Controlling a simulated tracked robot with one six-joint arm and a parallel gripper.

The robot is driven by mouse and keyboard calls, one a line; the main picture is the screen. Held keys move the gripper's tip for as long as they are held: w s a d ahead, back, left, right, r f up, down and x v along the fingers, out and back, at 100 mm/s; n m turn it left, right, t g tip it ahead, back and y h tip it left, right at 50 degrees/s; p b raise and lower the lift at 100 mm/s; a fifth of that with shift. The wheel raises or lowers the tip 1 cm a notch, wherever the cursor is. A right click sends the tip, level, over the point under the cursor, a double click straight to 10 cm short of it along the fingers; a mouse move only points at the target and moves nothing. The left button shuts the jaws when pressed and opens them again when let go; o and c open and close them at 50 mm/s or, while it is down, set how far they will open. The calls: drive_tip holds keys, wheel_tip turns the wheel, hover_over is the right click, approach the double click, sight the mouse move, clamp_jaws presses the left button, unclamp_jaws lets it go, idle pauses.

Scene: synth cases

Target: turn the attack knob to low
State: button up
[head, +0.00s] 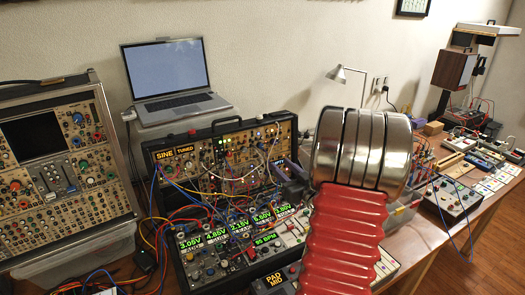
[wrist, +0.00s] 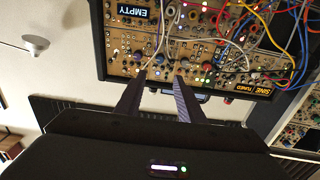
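The middle synth case (head: 228,127) is full of modules with small knobs, lights and patch cables. It also shows upside down in the wrist view (wrist: 100,45). My gripper (wrist: 159,79) shows there as two dark fingers, apart, pointing at the modules near the case's upper edge. Small knobs (wrist: 160,58) lie just beyond and between the fingertips; I see nothing held. In the head view part of my gripper (head: 291,172) shows at the right end of the case, beside my red and silver arm. Labels are too small to read, so I cannot tell which knob is attack.
White and coloured cables (wrist: 272,25) cross the panel right of the fingers in the wrist view. A laptop (head: 172,78) stands behind the case. Another synth case (head: 60,160) is at the left. A lamp (head: 340,74) and more gear line the table (head: 410,240) at right.

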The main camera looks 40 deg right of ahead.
sight(261, 147)
drive_tip(key=x, duration=1.3)
drive_tip(key=shift+w+d+f, duration=0.1)
drive_tip(key=shift+w, duration=0.2)
drive_tip(key=shift+c, duration=0.3)
clamp_jaws()
drive_tip(key=shift+a, duration=0.25)
drive_tip(key=shift+d, duration=0.15)
